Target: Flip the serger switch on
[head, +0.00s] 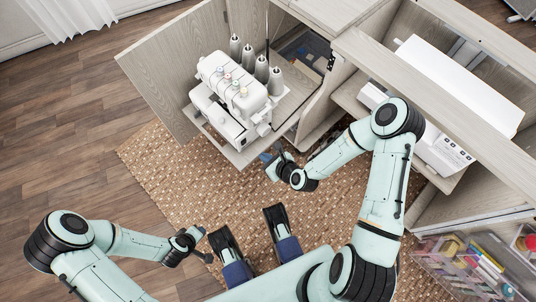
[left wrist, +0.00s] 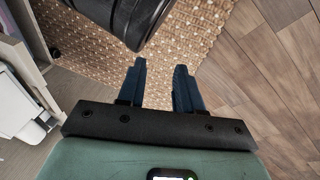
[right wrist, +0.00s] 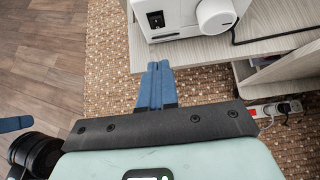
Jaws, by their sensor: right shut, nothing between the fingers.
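The serger (head: 228,95) is a white machine with several grey thread cones, standing on a pull-out shelf of the open cabinet. Its switch (right wrist: 155,19) is a small black rocker on the white side panel in the right wrist view, left of the round handwheel (right wrist: 216,14). I cannot tell the rocker's position. My right gripper (head: 268,157) is near the shelf's front edge; in the right wrist view its blue fingers (right wrist: 157,68) are together, empty, below the switch and apart from it. My left gripper (left wrist: 160,70) is open and empty over the rug, away from the serger.
The open cabinet door (head: 160,80) stands left of the serger. The shelf edge (right wrist: 180,48) lies just beyond my right fingertips. Another white machine (head: 443,150) sits in the cabinet at right. A clear bin of supplies (head: 470,265) is at lower right. The woven rug (head: 165,185) is partly clear.

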